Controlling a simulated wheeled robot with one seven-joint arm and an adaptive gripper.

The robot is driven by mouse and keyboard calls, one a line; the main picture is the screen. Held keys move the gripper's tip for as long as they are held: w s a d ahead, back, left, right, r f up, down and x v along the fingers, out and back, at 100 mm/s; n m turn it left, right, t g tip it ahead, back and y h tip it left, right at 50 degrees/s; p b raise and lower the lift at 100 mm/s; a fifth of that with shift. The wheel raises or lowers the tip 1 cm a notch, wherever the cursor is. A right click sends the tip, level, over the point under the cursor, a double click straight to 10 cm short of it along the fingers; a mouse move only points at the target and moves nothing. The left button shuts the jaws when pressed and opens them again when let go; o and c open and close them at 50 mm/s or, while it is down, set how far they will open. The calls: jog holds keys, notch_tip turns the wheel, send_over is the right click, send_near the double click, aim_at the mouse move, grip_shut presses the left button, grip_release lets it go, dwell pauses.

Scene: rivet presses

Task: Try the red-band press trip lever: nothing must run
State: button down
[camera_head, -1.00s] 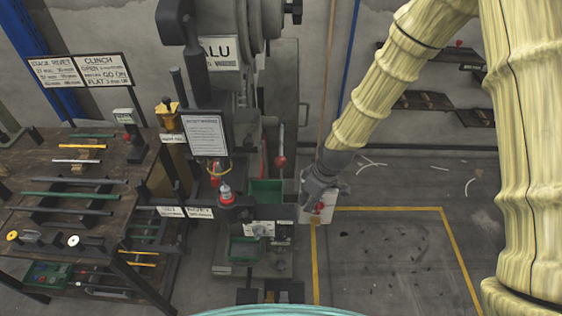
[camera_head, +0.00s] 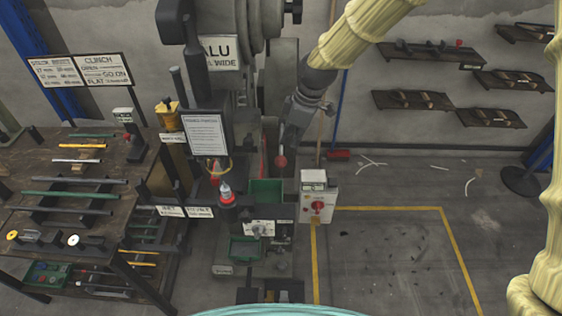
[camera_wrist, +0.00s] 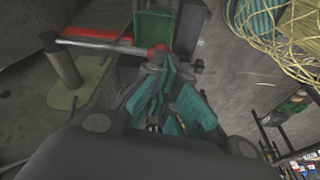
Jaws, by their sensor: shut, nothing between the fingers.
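The press (camera_head: 222,90) stands in the middle of the head view, with an ALU sign on its upper part. A lever with a red ball knob (camera_head: 281,160) hangs at its right side. My gripper (camera_head: 289,138) is shut and empty, pointing down just above the knob; I cannot tell whether it touches the lever. In the wrist view, the teal fingers of my gripper (camera_wrist: 168,100) are close together, and a red ball (camera_wrist: 161,48) is just beyond them. A grey switch box with a red rotary knob (camera_head: 318,206) stands right of the press.
A dark workbench (camera_head: 110,225) with rods and tools fills the left. Green bins (camera_head: 265,190) sit at the press front. Wall shelves (camera_head: 412,99) hang at the back right. The yellow-lined floor area (camera_head: 385,255) at right is mostly clear.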

aim_at(284, 159)
jog(key=shift+b+x, duration=2.45)
jog(key=shift+x, duration=1.05)
jog(key=shift+s+f, duration=0.1)
jog(key=shift+f+b, duration=0.8)
jog(key=shift+f, duration=1.3)
jog(key=shift+d, duration=0.1)
